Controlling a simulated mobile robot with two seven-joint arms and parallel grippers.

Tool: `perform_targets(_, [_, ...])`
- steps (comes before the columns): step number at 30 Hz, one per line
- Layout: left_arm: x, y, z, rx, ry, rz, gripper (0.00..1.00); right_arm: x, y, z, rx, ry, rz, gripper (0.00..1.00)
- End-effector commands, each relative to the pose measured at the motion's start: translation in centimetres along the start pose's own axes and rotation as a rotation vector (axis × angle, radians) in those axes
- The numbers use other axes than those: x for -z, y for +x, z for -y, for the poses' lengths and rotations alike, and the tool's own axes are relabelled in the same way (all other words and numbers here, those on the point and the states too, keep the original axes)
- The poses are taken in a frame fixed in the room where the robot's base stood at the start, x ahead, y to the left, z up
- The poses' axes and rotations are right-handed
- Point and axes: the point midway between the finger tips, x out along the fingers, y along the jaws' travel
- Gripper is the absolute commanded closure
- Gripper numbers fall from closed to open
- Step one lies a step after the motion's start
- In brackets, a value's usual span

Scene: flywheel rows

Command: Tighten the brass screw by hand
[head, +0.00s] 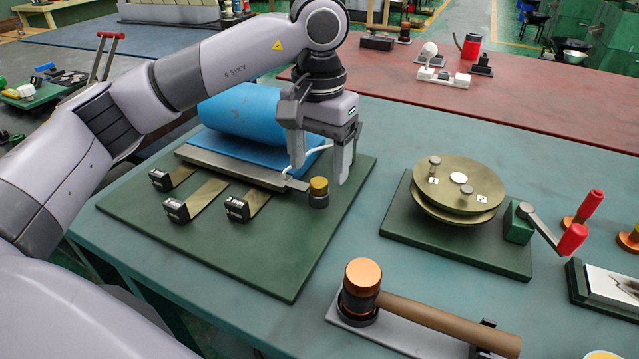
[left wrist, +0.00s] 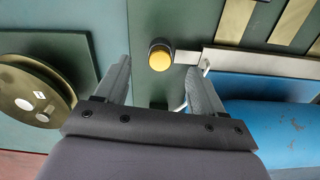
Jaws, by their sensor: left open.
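The brass screw (head: 319,186) has a round yellow head on a dark base, at the right end of a grey bar (head: 240,168) in front of a blue roll (head: 245,112). It also shows in the left wrist view (left wrist: 160,58), just beyond and between the fingertips. My left gripper (head: 319,172) is open and empty, pointing down beside the screw on its far side in the head view. Its fingers look apart from the screw; the exact gap cannot be told. The screw's thread is hidden. My right gripper is in neither view.
A green board (head: 240,245) carries the bar, the roll and several strips with dark end blocks. To the right stands a brass disc device (head: 458,184) with a red-handled crank (head: 572,239). A mallet (head: 440,318) lies in front. Bare table lies between them.

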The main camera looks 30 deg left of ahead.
Motion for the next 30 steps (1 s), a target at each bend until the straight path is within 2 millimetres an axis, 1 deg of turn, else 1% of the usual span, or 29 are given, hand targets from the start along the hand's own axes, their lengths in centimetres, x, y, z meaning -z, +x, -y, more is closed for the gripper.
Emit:
perform_targets(1, [0.00, 0.00, -0.01, 0.000, 0.000, 0.000, 0.31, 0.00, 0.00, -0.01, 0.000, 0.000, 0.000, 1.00])
perform_targets(2, [-0.01, 0.02, -0.01, 0.000, 0.000, 0.000, 0.34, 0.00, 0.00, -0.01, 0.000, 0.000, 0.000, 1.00])
perform_targets(3, [-0.01, 0.02, -0.01, 0.000, 0.000, 0.000, 0.47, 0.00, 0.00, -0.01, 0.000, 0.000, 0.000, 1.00])
perform_targets(4, [-0.01, 0.02, -0.01, 0.000, 0.000, 0.000, 0.57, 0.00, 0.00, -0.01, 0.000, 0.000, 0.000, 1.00])
perform_targets(14, [-0.01, 0.00, 0.00, 0.000, -0.020, 0.000, 0.57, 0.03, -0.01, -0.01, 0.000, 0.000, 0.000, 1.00])
perform_targets(24, [0.00, -0.02, -0.01, 0.000, -0.347, 0.000, 0.57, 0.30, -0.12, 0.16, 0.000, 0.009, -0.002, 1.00])
perform_targets(30, [0.00, -0.01, -0.02, 0.000, -0.423, 0.000, 0.57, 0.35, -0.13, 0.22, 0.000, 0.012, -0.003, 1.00])
